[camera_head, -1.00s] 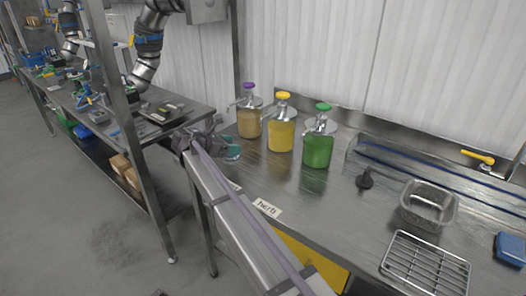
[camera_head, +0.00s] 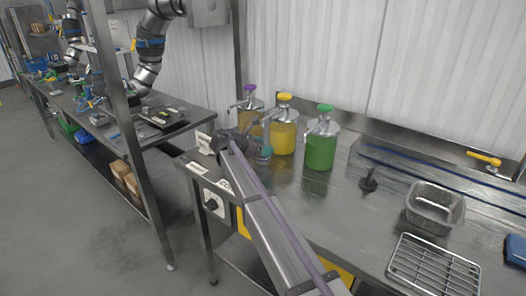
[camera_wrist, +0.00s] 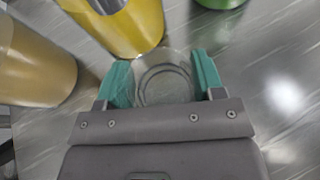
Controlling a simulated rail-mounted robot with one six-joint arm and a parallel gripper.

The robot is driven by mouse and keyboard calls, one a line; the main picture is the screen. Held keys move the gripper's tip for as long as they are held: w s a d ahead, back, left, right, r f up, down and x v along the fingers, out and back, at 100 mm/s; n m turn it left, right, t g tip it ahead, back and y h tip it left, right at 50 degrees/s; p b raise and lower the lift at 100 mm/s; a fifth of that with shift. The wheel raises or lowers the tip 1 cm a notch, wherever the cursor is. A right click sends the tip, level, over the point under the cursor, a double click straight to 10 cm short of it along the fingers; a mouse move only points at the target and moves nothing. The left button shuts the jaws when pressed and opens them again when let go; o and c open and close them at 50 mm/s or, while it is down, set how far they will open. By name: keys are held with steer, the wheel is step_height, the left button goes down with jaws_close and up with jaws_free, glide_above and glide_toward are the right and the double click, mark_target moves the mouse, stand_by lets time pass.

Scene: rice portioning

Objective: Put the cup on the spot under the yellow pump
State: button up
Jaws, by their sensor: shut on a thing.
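The clear, round cup (camera_wrist: 166,84) is between the teal fingers of my gripper (camera_wrist: 160,82) in the wrist view. My gripper is shut on it. In the head view my gripper (camera_head: 264,152) is low over the bench, in front of the gap between the purple-topped and yellow-topped dispensers; the cup is hard to make out there. The yellow pump (camera_head: 284,97) tops a dispenser holding yellow liquid (camera_head: 284,137). The wrist view shows this yellow container (camera_wrist: 135,28) just beyond the cup. I cannot tell whether the cup touches the bench, and the spot is not distinguishable.
The purple-topped dispenser (camera_head: 250,89) stands left of the yellow one, the green-topped dispenser (camera_head: 321,150) right. A dark knob-like object (camera_head: 368,181), a metal pan (camera_head: 434,207) and a wire rack (camera_head: 432,270) are further right. Bench space in front of the green dispenser is clear.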

steer(key=shift+f, duration=0.25)
steer(key=o, duration=1)
steer(key=shift+r, duration=0.15)
steer(key=shift+a+r, duration=0.15)
steer(key=shift+r, duration=0.2)
steer(key=p+v, duration=0.4)
steer(key=v, duration=0.7)
steer(key=shift+s+a+p, duration=0.25)
steer(key=shift+p, duration=0.05)
